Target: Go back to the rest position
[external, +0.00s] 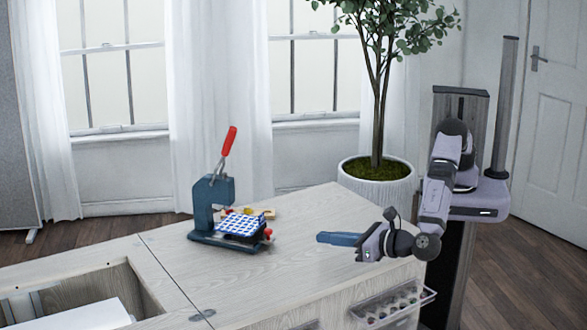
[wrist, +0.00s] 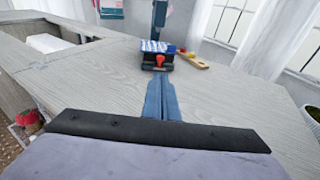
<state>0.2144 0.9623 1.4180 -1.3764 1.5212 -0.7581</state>
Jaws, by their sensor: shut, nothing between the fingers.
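My gripper (external: 338,239) reaches out over the right part of the cabinet top (external: 300,270). Its blue fingers are together with nothing between them; they also show in the wrist view (wrist: 162,99). A dark teal press (external: 212,200) with a red lever stands on the cabinet top to the left of my gripper, well apart from it. A blue and white checked cloth (external: 242,224) lies on the base of the press. In the wrist view the press (wrist: 158,58) is straight ahead beyond the fingertips.
A wooden piece (external: 262,213) lies behind the press; in the wrist view it is a wooden-handled item (wrist: 193,60). An open compartment (external: 70,295) is at the left. A clear tray of small round items (external: 393,304) hangs on the front. A potted tree (external: 377,185) stands behind.

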